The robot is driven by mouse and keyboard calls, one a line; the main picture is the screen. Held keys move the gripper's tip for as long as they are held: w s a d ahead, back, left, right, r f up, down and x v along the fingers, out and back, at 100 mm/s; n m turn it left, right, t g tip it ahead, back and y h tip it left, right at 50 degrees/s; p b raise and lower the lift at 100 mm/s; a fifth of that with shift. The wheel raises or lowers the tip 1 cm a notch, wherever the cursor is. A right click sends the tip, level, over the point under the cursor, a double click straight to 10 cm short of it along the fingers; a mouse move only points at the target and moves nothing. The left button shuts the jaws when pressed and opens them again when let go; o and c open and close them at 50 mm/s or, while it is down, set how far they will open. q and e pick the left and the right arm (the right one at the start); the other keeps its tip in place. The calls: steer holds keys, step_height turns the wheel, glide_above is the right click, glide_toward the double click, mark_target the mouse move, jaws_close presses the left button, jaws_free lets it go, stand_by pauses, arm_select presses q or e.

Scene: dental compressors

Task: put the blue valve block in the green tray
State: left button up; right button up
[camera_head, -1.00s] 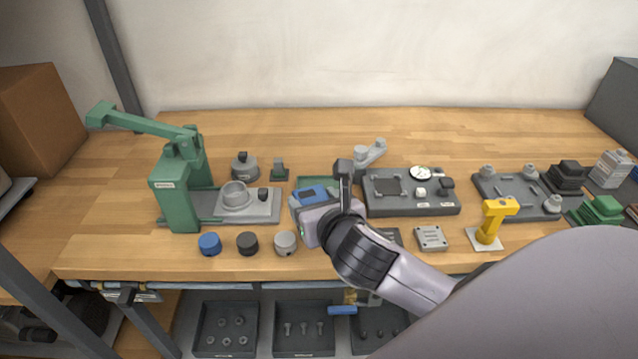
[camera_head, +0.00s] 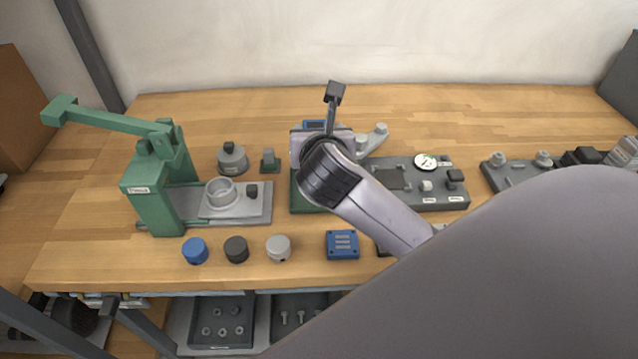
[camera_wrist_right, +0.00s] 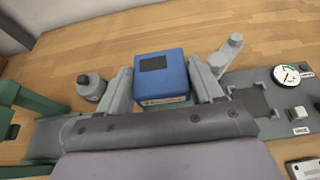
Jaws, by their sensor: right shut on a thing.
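The blue valve block (camera_wrist_right: 162,76) is a box with a dark square on its top, held between the two fingers of my right gripper (camera_wrist_right: 165,88) in the wrist view. In the head view only its blue top (camera_head: 314,125) shows behind my gripper (camera_head: 318,140). The green tray (camera_head: 304,197) lies on the bench below the gripper, mostly hidden by my wrist. The block appears above the tray's far part; I cannot tell its exact height. My left gripper is not in view.
A green press (camera_head: 155,190) stands left of the tray. A grey fixture plate with a dial (camera_head: 425,161) lies to the right. Blue, black and grey caps line the front, beside a flat blue plate (camera_head: 342,245).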

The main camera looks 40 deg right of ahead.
step_height(320, 180, down, 12)
steer(key=shift+f+b, duration=0.2)
steer(key=shift+b, duration=0.9)
steer(key=shift+f, duration=0.2)
steer(key=shift+f, duration=0.15)
steer(key=o, duration=1.2)
steer(key=p+v, duration=0.1)
steer(key=v, duration=1.1)
